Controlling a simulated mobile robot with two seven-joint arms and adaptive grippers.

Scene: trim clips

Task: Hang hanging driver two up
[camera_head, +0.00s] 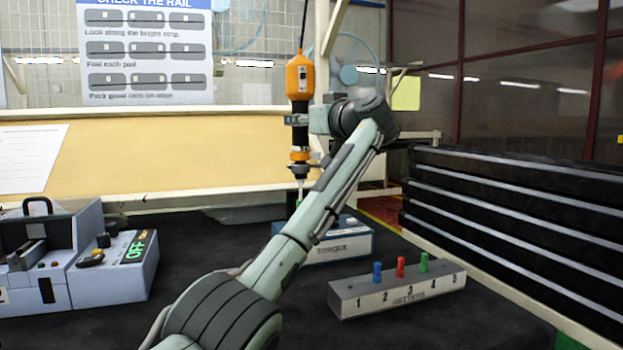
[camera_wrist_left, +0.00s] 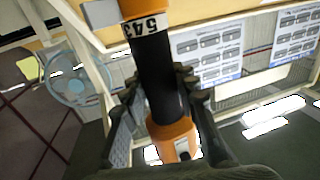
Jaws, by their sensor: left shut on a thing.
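The hanging driver (camera_head: 299,80) is upright in the head view, with an orange upper body, a black grip, an orange collar and a thin metal bit pointing down. A dark cable (camera_head: 304,25) runs up from its top. My left gripper (camera_wrist_left: 163,95) is shut on the driver's black grip, with a finger on each side in the left wrist view. My right gripper is not in view.
A grey setters block (camera_head: 397,290) with blue, red and green pegs stands front right. A blue-grey unit with a green OFF display (camera_head: 136,246) sits left. Black slatted panels (camera_head: 520,230) border the right. A pale post (camera_head: 322,60) rises behind the driver.

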